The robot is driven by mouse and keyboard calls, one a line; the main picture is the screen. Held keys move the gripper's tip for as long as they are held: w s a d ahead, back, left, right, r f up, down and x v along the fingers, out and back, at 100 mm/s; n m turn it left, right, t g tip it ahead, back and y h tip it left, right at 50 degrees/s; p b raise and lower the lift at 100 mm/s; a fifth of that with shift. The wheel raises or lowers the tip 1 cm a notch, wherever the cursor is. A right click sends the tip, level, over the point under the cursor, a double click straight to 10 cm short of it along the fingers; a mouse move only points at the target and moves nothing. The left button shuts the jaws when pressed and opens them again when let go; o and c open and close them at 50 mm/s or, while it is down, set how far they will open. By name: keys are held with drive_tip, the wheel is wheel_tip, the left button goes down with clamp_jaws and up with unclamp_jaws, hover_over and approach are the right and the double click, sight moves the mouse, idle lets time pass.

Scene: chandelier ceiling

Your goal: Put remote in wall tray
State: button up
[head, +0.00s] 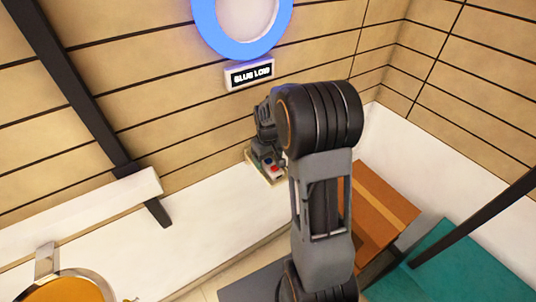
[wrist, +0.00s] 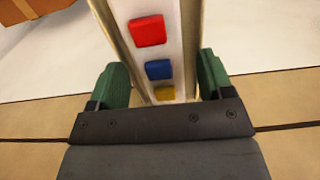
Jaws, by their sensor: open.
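The remote (wrist: 133,20) is a pale bar with a red, a blue and a yellow button. I cannot tell which thing, if any, is the wall tray.
A blue ring (head: 208,30) and a "BLUE LOOP" sign (head: 249,75) are above. A brown box (head: 372,215), a teal surface (head: 475,265) and an orange round object (head: 70,290) stand nearby.

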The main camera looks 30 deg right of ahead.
sight(268, 159)
wheel_tip(268, 159, up, 12)
drive_tip(key=f+b, duration=0.1)
drive_tip(key=s+a+r+t, duration=0.1)
drive_tip(key=s+a, duration=0.3)
drive_tip(key=s, duration=0.4)
drive_tip(key=s+a+r+m+t, duration=0.1)
drive_tip(key=s+a+t, duration=0.2)
drive_tip(key=s+a, duration=0.2)
drive_tip(key=shift+s+a+r+t, duration=0.2)
drive_tip(key=shift+s+t, duration=0.1)
drive_tip(key=shift+s, duration=1.3)
